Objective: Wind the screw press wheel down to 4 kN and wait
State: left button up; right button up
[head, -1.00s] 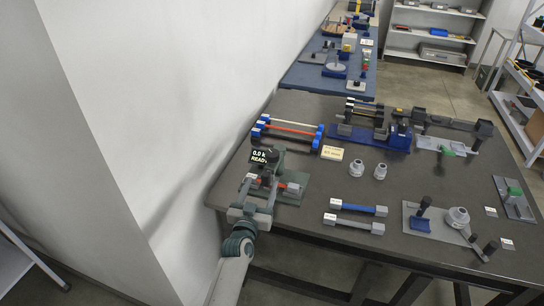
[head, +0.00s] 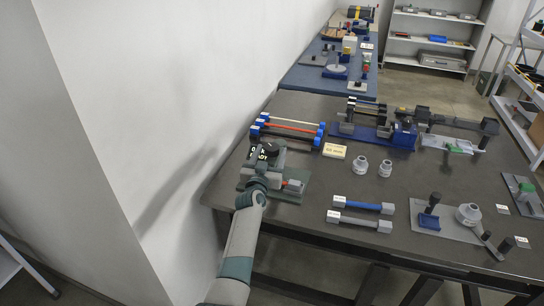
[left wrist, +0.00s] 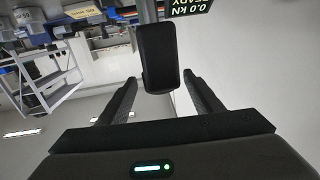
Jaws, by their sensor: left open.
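The screw press (head: 290,194) stands at the left end of the dark table, with a red and grey piece at its base. Its dark top part (head: 270,147), perhaps the wheel, is partly hidden. The display (head: 264,154) is partly covered by my arm; in the left wrist view the display (left wrist: 190,5) reads 0.0 kN READY, upside down. My left gripper (left wrist: 160,80) is open. A dark rounded block (left wrist: 158,55), possibly the wheel's handle, lies between and beyond its fingertips, with gaps on both sides. In the head view my left gripper (head: 262,170) is at the press. My right gripper is not in view.
Two bar samples (head: 362,204) lie right of the press. Long rods with blue ends (head: 290,130) lie behind the press. A white wall (head: 150,120) is close on the left.

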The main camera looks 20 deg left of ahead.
pick_arm(q)
jog(key=shift+w+b, duration=0.65)
jog(key=shift+w, duration=0.6)
jog(key=shift+c, duration=0.4)
